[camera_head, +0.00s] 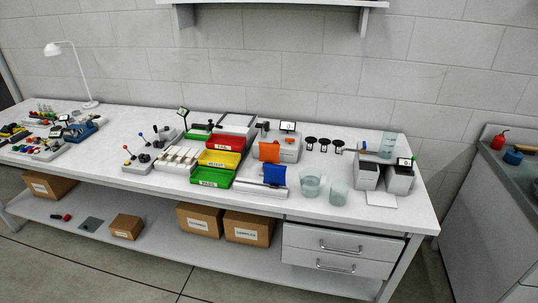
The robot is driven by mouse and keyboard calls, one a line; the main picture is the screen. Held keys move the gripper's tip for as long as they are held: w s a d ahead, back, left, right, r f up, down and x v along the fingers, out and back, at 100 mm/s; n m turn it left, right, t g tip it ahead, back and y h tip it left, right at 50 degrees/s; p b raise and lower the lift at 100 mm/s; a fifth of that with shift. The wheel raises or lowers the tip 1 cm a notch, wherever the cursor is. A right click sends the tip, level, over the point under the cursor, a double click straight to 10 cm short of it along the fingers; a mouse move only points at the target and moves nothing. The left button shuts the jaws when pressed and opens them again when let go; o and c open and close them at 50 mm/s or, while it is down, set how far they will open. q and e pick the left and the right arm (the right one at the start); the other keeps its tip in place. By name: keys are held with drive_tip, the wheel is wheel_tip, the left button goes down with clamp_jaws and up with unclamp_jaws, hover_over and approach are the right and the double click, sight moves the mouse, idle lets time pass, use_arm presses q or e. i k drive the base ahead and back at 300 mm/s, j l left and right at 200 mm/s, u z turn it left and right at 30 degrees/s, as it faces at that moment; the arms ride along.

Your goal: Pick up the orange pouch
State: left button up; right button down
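The orange pouch (269,152) is on the white workbench (232,207), right of the yellow tray. It appears upright, against the front of a grey box-like device (289,149). A blue pouch (274,174) is just in front of it, close to its lower edge. Whether the two pouches touch is too small to tell. Neither of my grippers shows in the head view.
Red (226,143), yellow (219,160) and green (211,178) trays stand left of the pouches. A clear beaker (311,183) and a second container (338,195) stand to the right. A wall shelf (278,2) hangs above. The floor in front is clear.

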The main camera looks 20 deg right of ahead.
sight(268, 152)
drive_tip(key=i+l, duration=0.4)
drive_tip(key=i, duration=0.2)
drive_tip(key=i+l+u, duration=0.1)
drive_tip(key=i+l, duration=0.25)
drive_tip(key=i, duration=0.25)
